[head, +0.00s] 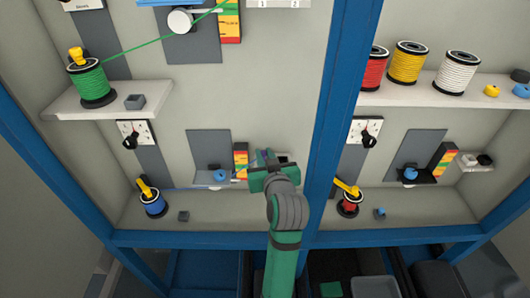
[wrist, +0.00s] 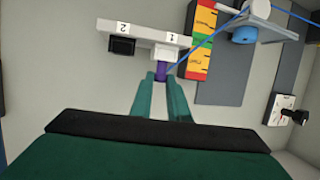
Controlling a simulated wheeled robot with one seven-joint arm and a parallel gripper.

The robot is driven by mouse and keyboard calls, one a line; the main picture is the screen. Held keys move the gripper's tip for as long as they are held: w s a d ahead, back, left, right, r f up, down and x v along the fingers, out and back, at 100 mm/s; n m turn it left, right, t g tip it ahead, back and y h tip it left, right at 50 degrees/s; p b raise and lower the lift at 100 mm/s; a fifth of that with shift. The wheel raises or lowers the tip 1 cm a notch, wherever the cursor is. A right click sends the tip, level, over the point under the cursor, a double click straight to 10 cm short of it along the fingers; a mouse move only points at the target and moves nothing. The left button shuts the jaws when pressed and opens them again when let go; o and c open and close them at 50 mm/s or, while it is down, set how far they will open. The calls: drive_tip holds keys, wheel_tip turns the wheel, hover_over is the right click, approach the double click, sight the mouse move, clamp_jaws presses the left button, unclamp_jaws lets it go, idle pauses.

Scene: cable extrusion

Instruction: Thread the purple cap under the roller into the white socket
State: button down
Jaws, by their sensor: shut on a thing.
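My gripper (wrist: 163,80) is shut on the purple cap (wrist: 161,71), which shows between the fingertips in the wrist view. The cap's far end is at the edge of the white socket block (wrist: 146,33), by the label 1; I cannot tell whether it is inside the opening. A blue cable (wrist: 205,42) runs from the cap to the roller (wrist: 246,34), passing along its side. In the head view my gripper (head: 265,165) hides the cap and most of the socket block, right of the roller (head: 220,176). The blue spool (head: 153,204) stands at the left.
A colour-striped panel (wrist: 201,45) stands between socket block and roller. A black insert (wrist: 121,47) fills the opening by label 2. A wall outlet (wrist: 281,110) with a black plug is to the right. A blue post (head: 330,120) rises right of my arm.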

drive_tip(key=shift+f, duration=0.35)
drive_tip(key=shift+f, duration=0.25)
idle(0.4)
drive_tip(key=c, duration=1.6)
unclamp_jaws()
drive_tip(key=v, duration=1)
drive_tip(key=shift+s+d+r, duration=0.15)
drive_tip(key=shift+s, duration=0.2)
